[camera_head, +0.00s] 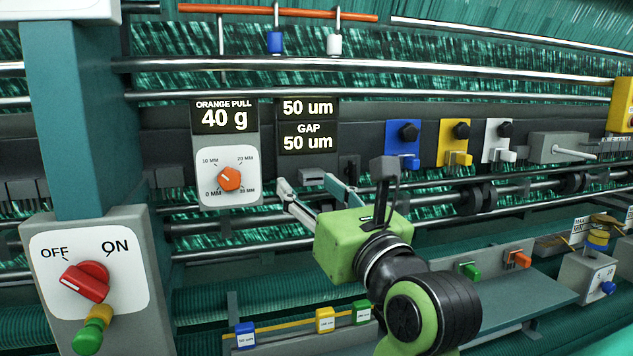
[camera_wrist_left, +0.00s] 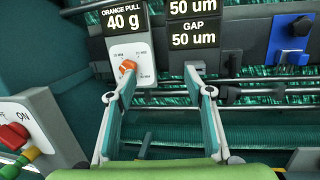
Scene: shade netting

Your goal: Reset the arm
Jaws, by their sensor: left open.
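My left gripper (camera_head: 318,190) is green with grey fingers and stands in front of the machine, below the "GAP 50 um" display (camera_head: 308,137). In the left wrist view its two fingers (camera_wrist_left: 158,95) are spread apart with nothing between them. The left fingertip shows close below the orange dial (camera_wrist_left: 127,67) in that view; I cannot tell if they touch. In the head view the dial (camera_head: 229,179) is on a white plate left of the fingers, with a visible gap. My right gripper is not in view.
A red OFF/ON switch (camera_head: 86,281) is on the grey box at left. Blue (camera_head: 402,145), yellow (camera_head: 455,143) and white (camera_head: 499,141) knob plates are to the right. Horizontal rails (camera_head: 330,66) cross the machine.

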